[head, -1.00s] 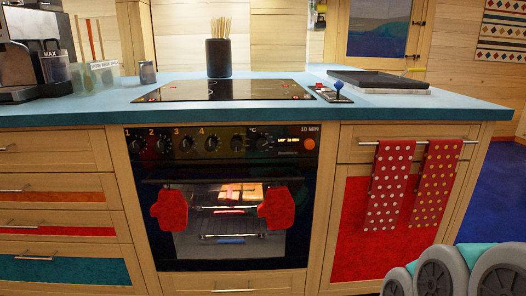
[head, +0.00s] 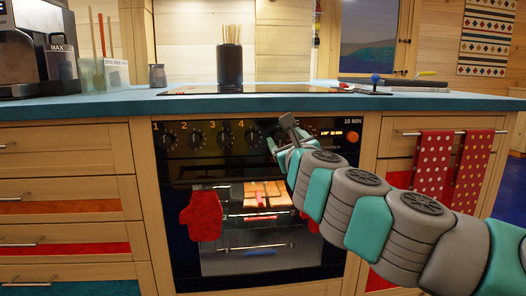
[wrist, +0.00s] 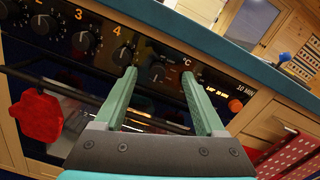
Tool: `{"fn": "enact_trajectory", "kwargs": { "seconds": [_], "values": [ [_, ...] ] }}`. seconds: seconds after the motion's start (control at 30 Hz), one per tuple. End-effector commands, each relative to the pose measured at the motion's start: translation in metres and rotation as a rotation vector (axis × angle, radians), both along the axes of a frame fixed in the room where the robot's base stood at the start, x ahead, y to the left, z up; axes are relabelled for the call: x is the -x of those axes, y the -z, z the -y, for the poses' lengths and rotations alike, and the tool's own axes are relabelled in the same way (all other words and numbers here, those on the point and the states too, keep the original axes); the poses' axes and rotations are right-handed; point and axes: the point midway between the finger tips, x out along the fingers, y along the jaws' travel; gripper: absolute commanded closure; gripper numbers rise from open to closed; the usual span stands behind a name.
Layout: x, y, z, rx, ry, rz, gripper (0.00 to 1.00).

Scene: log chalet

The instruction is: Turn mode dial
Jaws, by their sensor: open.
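The oven's black control panel (head: 180,160) carries a row of black dials. The first dials are marked 1 to 4, and dial 4 (head: 253,136) shows just left of my gripper (head: 282,134) in the head view. In the wrist view my gripper (wrist: 159,74) is open and empty. An unnumbered dial right of dial 4, apparently the mode dial (wrist: 157,73), shows between its fingertips. I cannot tell whether the fingers touch it. The °C label is by the right finger, which hides most of the dial there. In the head view my gripper covers both these dials.
The blue counter edge (head: 200,103) runs just above the panel. Red mitts (head: 201,215) hang on the oven door below, one partly behind my arm. An orange round button (wrist: 235,105) and a lit display are to the right. Dotted towels (head: 433,165) hang farther right.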

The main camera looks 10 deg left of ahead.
Motion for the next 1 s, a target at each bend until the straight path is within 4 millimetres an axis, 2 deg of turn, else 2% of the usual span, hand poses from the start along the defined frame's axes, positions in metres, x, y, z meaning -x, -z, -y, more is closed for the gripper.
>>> {"fn": "enact_trajectory", "kwargs": {
  "seconds": [0.03, 0.1, 0.2, 0.37, 0.7, 1.0],
  "values": [
    [-0.006, 0.014, 0.002, -0.038, 0.02, -0.038, 0.28],
    [-0.012, 0.025, 0.006, -0.072, 0.047, -0.075, 0.28],
    [-0.017, 0.031, 0.008, -0.091, 0.06, -0.095, 0.28],
    [-0.031, 0.031, 0.004, -0.09, 0.062, -0.095, 0.28],
    [-0.074, 0.03, -0.006, -0.085, 0.06, -0.092, 0.28],
    [-0.089, 0.029, -0.01, -0.086, 0.058, -0.089, 0.28]
  ]
}}
